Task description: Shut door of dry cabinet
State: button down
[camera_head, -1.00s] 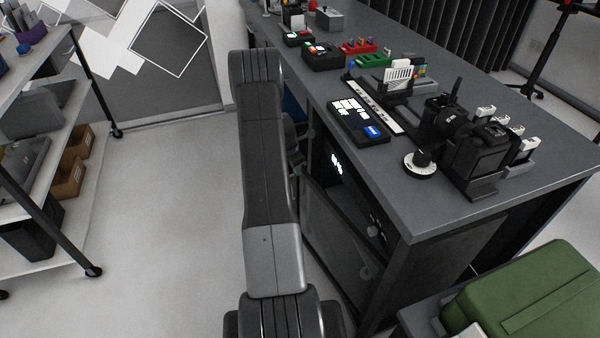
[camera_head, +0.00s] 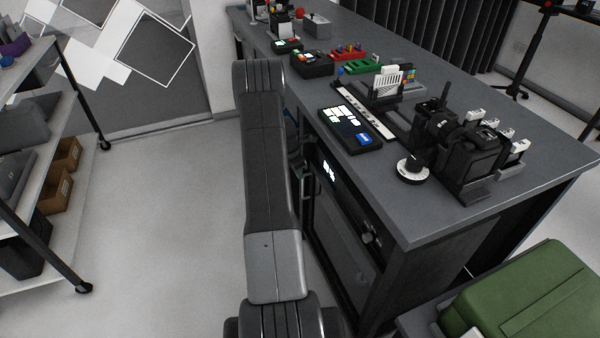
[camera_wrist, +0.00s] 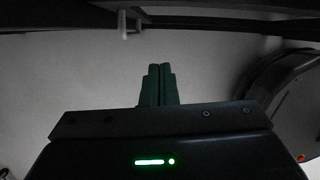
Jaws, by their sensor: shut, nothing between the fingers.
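The dry cabinet (camera_head: 376,268) is a dark unit built in under the grey workbench. Its lit display (camera_head: 328,169) shows at the upper left of its front. Its dark, glassy door (camera_head: 343,235) lies close to the cabinet front; whether a gap remains I cannot tell. My arm hides its left side. My gripper (camera_wrist: 158,84) shows in the wrist view with its green fingers together and empty. A dark edge runs across the top of that view, with a pale, handle-like piece (camera_wrist: 123,24) hanging ahead of the fingertips, apart from them. The head view hides my gripper behind my arm.
A green case (camera_head: 525,300) stands at the lower right. A wheeled shelf (camera_head: 62,225) stands at the left. The floor (camera_head: 165,210) between is clear.

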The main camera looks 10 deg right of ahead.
jog(key=s+a+r, duration=0.1)
jog(key=a+r, duration=0.4)
jog(key=r, duration=0.4)
jog(key=shift+s+a+r+p, duration=0.25)
jog(key=shift+a+r+p, duration=0.05)
jog(key=shift+r+p, duration=0.05)
jog(key=shift+f, duration=0.1)
jog(key=w+d+f, duration=0.1)
jog(key=d+f, duration=0.4)
jog(key=f, duration=0.4)
jog(key=shift+w+d+f, duration=0.15)
jog(key=shift+d+f, duration=0.05)
jog(key=shift+f, duration=0.05)
